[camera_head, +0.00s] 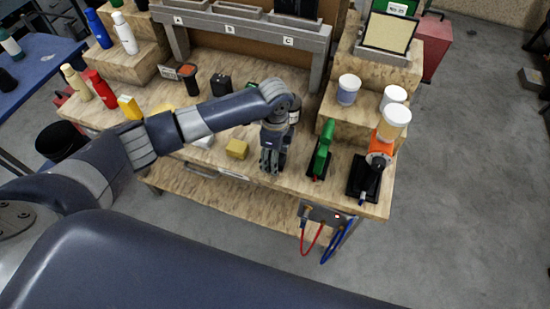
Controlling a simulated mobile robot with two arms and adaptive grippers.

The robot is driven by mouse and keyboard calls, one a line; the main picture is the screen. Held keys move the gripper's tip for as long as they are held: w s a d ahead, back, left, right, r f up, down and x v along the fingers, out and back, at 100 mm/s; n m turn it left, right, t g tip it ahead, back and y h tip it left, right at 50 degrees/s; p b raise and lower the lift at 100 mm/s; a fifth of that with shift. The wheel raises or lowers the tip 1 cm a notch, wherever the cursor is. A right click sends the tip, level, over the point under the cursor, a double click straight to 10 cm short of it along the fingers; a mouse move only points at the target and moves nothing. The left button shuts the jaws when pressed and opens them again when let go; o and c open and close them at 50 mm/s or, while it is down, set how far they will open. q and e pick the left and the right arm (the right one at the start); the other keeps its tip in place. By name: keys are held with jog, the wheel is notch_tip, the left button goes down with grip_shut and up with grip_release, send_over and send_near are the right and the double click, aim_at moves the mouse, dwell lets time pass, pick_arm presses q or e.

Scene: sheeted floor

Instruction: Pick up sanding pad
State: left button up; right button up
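My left arm hides part of the bench behind. My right gripper is out of view.
A green tool (322,150) and an orange sprayer with a cup (380,148) stand right of the gripper. White-lidded jars (348,89) sit on a wooden step. Bottles (103,88) and a yellow item (129,107) stand at left. A grey shelf (240,35) spans the back.

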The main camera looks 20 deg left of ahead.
pick_arm(q)
jog(key=c, duration=1.1)
jog(key=shift+c, duration=0.2)
jog(key=shift+r, duration=0.5)
notch_tip(320, 180, up, 3)
jog(key=shift+f+b, duration=0.2)
jog(key=shift+b, duration=0.7)
jog(key=s+d+r+b, duration=0.1)
jog(key=s+d+b, duration=0.1)
jog(key=s, duration=1.3)
jog(key=shift+s+d+r, duration=0.25)
jog(key=shift+s+d, duration=0.1)
jog(key=shift+d, duration=0.3)
